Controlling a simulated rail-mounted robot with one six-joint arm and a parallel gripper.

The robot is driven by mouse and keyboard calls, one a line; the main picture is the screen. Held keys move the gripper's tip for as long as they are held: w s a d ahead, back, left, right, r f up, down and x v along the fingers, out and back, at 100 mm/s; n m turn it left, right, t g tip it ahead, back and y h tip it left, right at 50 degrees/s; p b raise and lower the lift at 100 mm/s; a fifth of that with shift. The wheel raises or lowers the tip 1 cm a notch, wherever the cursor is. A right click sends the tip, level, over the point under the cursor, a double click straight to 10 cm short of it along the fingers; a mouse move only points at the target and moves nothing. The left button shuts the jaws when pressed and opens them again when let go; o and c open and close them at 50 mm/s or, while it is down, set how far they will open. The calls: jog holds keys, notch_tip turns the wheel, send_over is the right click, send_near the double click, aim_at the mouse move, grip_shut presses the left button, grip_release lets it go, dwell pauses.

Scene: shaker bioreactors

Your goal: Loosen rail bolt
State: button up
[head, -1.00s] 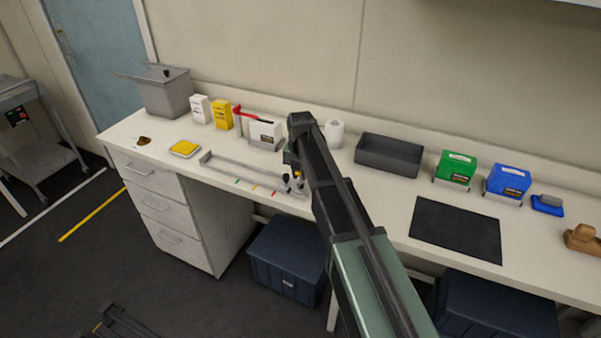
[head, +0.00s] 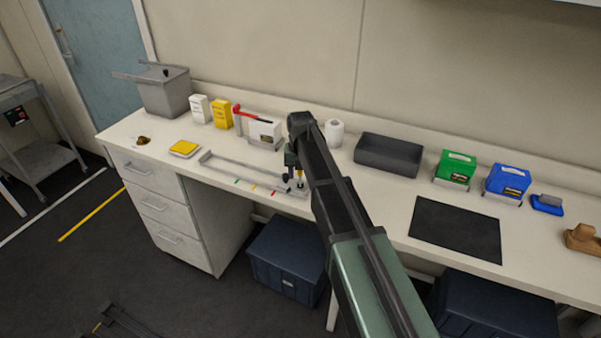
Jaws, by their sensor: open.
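A grey metal rail (head: 240,165) lies on the white bench, with green, yellow and red marks (head: 254,186) along its front edge. My gripper (head: 294,182) points down at the right end of the rail, just right of the red mark. It is small in the picture, and my arm covers part of it. A small yellow and metallic part (head: 299,182) shows at the fingers; I cannot tell whether the fingers touch it. A bolt cannot be made out clearly.
A yellow pad (head: 185,148) lies left of the rail. Boxes and a white unit with a red handle (head: 264,132) stand behind it. A dark tray (head: 389,155), a black mat (head: 456,229), and green (head: 456,166) and blue boxes (head: 508,179) are to the right.

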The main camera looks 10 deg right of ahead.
notch_tip(320, 180, up, 11)
jog(key=p, duration=1.1)
jog(key=shift+f, duration=0.1)
jog(key=shift+m, duration=1.2)
jog(key=m, duration=0.3)
jog(key=shift+s, duration=0.25)
jog(key=s+f+m+b, duration=0.2)
jog(key=s+m, duration=1.1)
jog(key=m, duration=0.1)
jog(key=s+f+m+b, duration=0.2)
jog(key=s+m, duration=1.1)
jog(key=shift+m, duration=0.4)
